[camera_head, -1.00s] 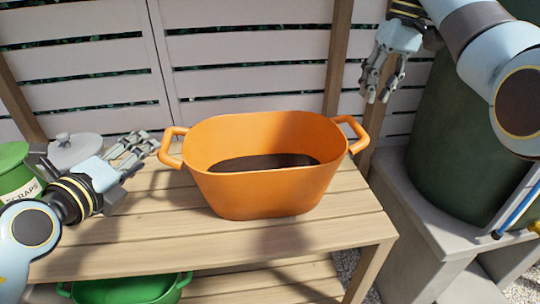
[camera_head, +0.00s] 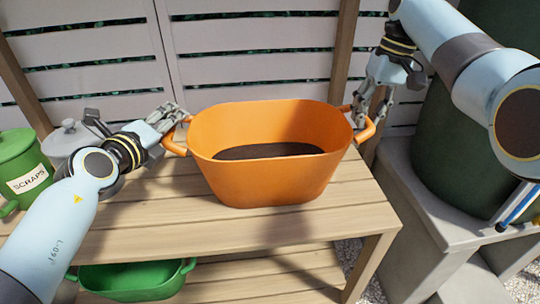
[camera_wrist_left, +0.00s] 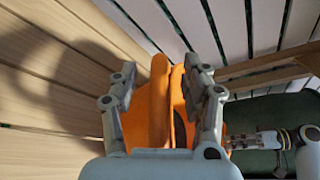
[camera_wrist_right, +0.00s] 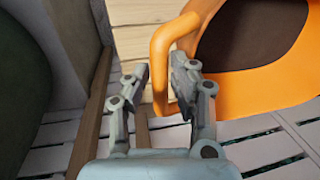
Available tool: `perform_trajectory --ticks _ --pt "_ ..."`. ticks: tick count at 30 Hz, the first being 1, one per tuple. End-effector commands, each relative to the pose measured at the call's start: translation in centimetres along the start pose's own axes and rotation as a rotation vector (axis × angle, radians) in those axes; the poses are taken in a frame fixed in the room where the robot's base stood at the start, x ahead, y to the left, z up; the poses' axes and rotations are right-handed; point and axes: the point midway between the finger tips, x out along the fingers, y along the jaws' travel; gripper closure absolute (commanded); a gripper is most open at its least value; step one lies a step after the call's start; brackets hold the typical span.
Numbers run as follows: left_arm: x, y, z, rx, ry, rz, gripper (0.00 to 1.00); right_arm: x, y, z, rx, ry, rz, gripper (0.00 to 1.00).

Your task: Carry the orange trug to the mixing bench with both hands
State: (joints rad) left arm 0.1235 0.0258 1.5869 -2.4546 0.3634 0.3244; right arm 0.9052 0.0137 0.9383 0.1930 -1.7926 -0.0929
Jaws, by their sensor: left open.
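The orange trug (camera_head: 265,175) stands upright on the wooden bench, with dark material (camera_head: 268,151) inside. It has a loop handle at each end. My left gripper (camera_head: 172,118) is at the left handle (camera_head: 174,141). In the left wrist view its open fingers (camera_wrist_left: 160,85) stand apart on either side of the orange handle. My right gripper (camera_head: 370,112) is at the right handle (camera_head: 367,131), coming from above. In the right wrist view its fingertips (camera_wrist_right: 159,72) lie close on either side of the handle (camera_wrist_right: 160,92); whether they grip it is unclear.
The slatted wooden bench (camera_head: 130,222) has free room in front of the trug. A green scraps bin (camera_head: 20,165) and a grey lidded pot (camera_head: 68,140) stand at left. A green tub (camera_head: 135,280) is below. A dark green barrel (camera_head: 450,150) stands on grey blocks at right.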

Motion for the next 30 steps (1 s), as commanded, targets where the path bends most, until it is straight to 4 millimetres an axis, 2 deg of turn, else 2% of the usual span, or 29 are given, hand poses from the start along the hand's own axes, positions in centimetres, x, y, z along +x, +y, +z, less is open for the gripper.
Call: perform_trajectory --ticks 6,16,21,26,30 --pt "1.8 0.0 0.0 -0.001 0.0 0.0 0.53 1.7 0.0 0.0 -0.001 0.001 0.0 0.76" --pt "1.9 0.0 0.0 0.0 0.0 0.0 0.54 1.9 0.0 0.0 -0.001 0.001 0.0 0.78" --pt "1.9 0.0 0.0 0.0 0.0 0.001 0.77 1.9 0.0 0.0 0.0 0.001 0.0 1.0" --pt "1.9 0.1 -0.1 0.001 0.001 0.002 0.97 1.9 0.0 0.0 0.0 0.001 0.001 1.0" --pt "1.9 0.1 -0.1 0.001 0.002 0.003 1.0 1.8 0.0 0.0 0.0 0.002 0.001 1.0"
